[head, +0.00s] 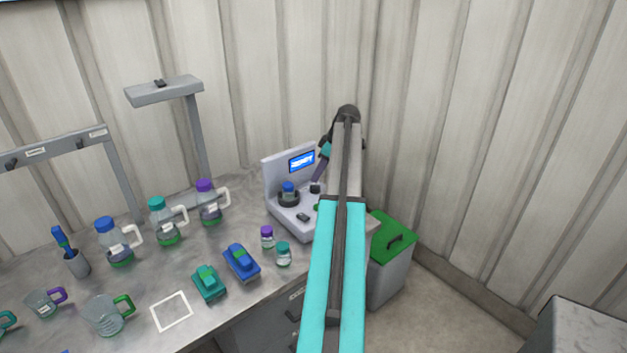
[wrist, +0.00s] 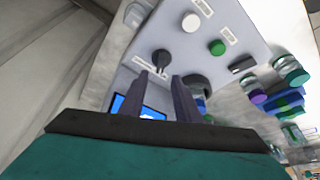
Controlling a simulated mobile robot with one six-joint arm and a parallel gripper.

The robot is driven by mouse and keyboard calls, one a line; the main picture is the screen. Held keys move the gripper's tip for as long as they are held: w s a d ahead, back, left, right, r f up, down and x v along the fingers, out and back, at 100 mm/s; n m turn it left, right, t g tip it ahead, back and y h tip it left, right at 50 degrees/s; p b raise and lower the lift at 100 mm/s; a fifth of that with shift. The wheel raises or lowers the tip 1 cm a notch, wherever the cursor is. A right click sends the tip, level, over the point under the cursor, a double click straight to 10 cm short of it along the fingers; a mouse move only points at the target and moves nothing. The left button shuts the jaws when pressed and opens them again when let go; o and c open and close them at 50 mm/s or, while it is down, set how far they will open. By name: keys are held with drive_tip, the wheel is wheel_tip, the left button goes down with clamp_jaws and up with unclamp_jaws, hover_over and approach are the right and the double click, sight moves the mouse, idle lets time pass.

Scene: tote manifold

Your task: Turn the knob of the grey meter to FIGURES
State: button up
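The grey meter (head: 279,182) stands at the right end of the bench, with a lit blue screen (head: 301,161) on its upright back. The screen's word is too small to read surely. In the wrist view a dark knob (wrist: 161,63) on the meter's panel (wrist: 180,52) lies at the fingertips, in line with the gap between them. A label by the knob is not readable. My gripper (wrist: 161,76) is open, its two dark fingers apart. I cannot tell if they touch the knob. In the head view my gripper (head: 318,172) reaches down at the meter's right side, partly behind my arm.
The panel also has a white round part (wrist: 191,22), a green button (wrist: 217,47) and a black switch (wrist: 243,64). A blue-capped bottle (head: 288,187) sits in the meter's dark ring. Small jars (head: 283,254) stand in front. A green-lidded bin (head: 392,240) is at right.

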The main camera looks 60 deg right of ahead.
sight(314, 185)
drive_tip(key=shift+p+x, duration=0.65)
drive_tip(key=shift+x, duration=1.85)
clamp_jaws()
